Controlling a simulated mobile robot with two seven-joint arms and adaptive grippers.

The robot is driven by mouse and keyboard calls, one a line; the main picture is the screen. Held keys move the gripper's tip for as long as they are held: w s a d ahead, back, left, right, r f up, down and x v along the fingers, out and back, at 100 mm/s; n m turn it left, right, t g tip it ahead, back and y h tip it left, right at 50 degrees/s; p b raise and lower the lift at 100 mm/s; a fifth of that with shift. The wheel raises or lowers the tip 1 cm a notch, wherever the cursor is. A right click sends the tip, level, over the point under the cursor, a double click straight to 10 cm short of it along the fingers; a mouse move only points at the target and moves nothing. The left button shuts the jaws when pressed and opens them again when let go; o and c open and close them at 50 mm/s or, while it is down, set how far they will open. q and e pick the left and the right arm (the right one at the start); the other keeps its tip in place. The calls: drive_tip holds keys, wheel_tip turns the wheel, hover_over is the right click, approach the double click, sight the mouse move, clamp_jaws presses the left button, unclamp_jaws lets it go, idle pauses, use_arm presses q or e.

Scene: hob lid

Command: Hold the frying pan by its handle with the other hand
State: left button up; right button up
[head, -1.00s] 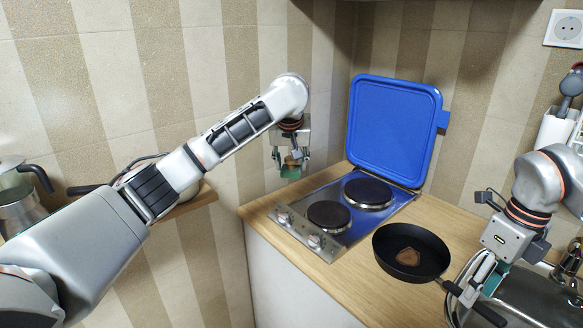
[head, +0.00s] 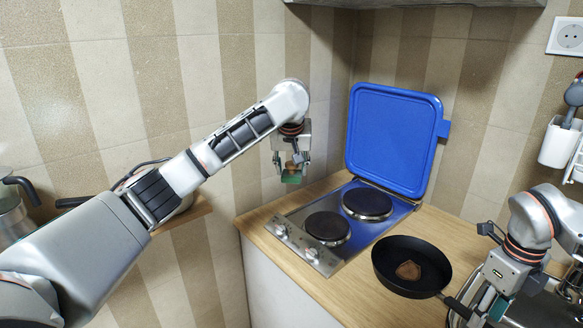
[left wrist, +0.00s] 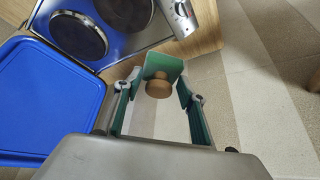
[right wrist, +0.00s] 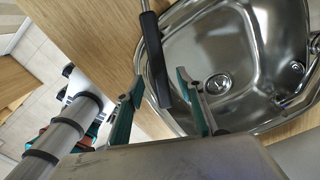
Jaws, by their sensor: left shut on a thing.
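The black frying pan (head: 432,288) sits on the wooden worktop, with a brown piece of food (head: 409,270) in it. Its handle (head: 458,308) points to the lower right; it also shows in the right wrist view (right wrist: 156,55). My right gripper (right wrist: 160,80) is open, its fingers apart on either side of the handle's end. Whether the pads touch it cannot be told.
The two-plate hob (head: 297,243) has its blue lid (head: 398,135) standing open behind it. A metal sink (right wrist: 245,50) lies beside the handle. A wooden shelf (head: 190,215) with cookware is on the left wall. White utensil holders (head: 558,145) hang at the right.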

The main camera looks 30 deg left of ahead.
drive_tip(key=shift+f+b, duration=0.65)
drive_tip(key=shift+f, duration=1.45)
clamp_jaws()
